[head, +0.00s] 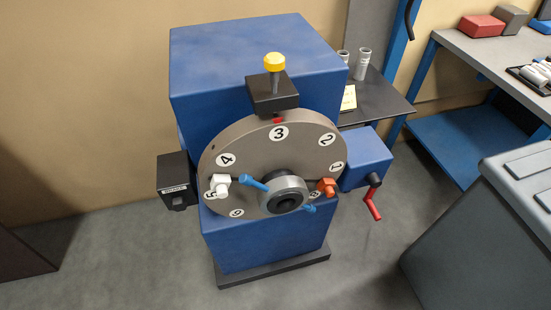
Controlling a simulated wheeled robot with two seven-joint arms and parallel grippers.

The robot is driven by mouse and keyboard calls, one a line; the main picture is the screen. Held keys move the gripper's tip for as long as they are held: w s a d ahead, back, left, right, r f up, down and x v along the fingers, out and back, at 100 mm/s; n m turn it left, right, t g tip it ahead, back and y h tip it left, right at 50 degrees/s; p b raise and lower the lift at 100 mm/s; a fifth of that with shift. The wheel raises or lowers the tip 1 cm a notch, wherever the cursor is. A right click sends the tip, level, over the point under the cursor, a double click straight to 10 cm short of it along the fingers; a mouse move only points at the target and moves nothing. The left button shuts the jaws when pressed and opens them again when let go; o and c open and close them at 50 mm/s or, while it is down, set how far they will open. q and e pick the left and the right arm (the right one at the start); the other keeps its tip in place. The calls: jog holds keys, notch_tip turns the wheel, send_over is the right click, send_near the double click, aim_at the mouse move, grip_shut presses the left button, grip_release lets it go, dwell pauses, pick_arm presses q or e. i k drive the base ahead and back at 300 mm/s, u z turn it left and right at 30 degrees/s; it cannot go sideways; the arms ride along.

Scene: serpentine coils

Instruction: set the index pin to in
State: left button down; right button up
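The index pin (274,74) has a round yellow knob on a grey metal shaft. It stands upright in a black block (273,94) at the front top of the blue machine. A length of bare shaft shows between the knob and the block. The pin's lower end is hidden. Neither of my grippers is in view.
The dial carries a hub with blue handles (253,182), a white knob (220,180) and an orange block (326,186). A red crank (373,202) juts out at right, a black box (178,181) at left. A grey cabinet (500,220) and workbench (480,55) stand right. Floor in front is clear.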

aim_at(274, 63)
jog(key=u, duration=1.9)
jog(key=k, duration=0.9)
jog(key=z, duration=0.9)
jog(key=i, duration=0.5)
jog(key=u, duration=0.05)
